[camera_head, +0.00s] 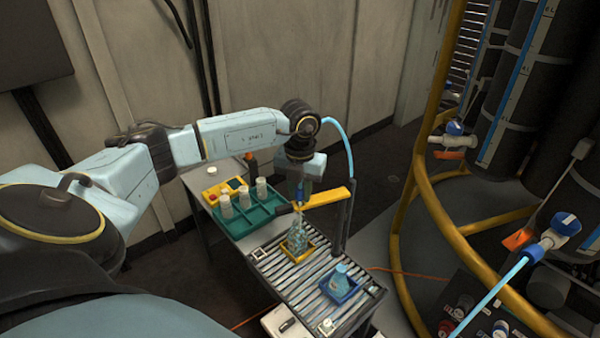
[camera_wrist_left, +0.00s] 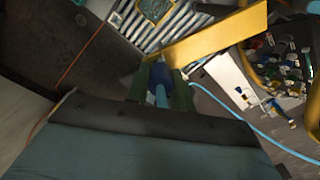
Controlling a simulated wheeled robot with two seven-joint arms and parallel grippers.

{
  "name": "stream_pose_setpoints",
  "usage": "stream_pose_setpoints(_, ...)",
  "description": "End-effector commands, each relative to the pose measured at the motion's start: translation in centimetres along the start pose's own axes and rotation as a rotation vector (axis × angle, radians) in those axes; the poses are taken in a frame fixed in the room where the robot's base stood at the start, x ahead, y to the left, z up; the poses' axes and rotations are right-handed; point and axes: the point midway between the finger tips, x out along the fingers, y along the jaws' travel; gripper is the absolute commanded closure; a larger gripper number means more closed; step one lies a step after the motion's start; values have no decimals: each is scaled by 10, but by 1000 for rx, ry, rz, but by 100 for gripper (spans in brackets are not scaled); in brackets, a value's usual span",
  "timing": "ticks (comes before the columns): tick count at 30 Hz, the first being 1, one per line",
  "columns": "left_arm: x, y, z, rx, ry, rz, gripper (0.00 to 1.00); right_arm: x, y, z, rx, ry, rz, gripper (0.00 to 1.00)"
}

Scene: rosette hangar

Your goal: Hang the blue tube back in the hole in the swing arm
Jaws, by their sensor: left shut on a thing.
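My left gripper (camera_head: 299,196) is shut on the blue tube, at the near end of the yellow swing arm (camera_head: 328,197). In the left wrist view the dark blue end piece of the blue tube (camera_wrist_left: 159,73) sits between the two fingers of the left gripper (camera_wrist_left: 160,84). The yellow swing arm (camera_wrist_left: 212,34) passes just beyond the fingertips. The tube's light blue hose (camera_head: 341,133) arches down behind the arm's post. The hole is hidden, and I cannot tell whether the tube touches the swing arm. My right gripper is not in view.
Below, a glass flask (camera_head: 296,238) stands in a yellow tray on the roller conveyor (camera_head: 300,275). A green rack (camera_head: 245,218) holds white jars. A yellow pipe frame (camera_head: 437,215) rises at right.

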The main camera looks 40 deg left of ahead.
Motion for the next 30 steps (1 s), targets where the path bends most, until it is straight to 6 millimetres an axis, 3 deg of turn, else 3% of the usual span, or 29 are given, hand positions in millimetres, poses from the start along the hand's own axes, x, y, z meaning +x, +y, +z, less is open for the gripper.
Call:
stream_pose_setpoints(20,11,0,0,0,1,1,98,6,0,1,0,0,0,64)
stream_pose_setpoints(21,11,0,0,0,1,1,73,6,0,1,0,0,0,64)
stream_pose_setpoints(26,11,0,0,0,1,1,52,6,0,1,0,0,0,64)
stream_pose_setpoints(30,11,0,0,0,1,1,51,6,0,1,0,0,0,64)
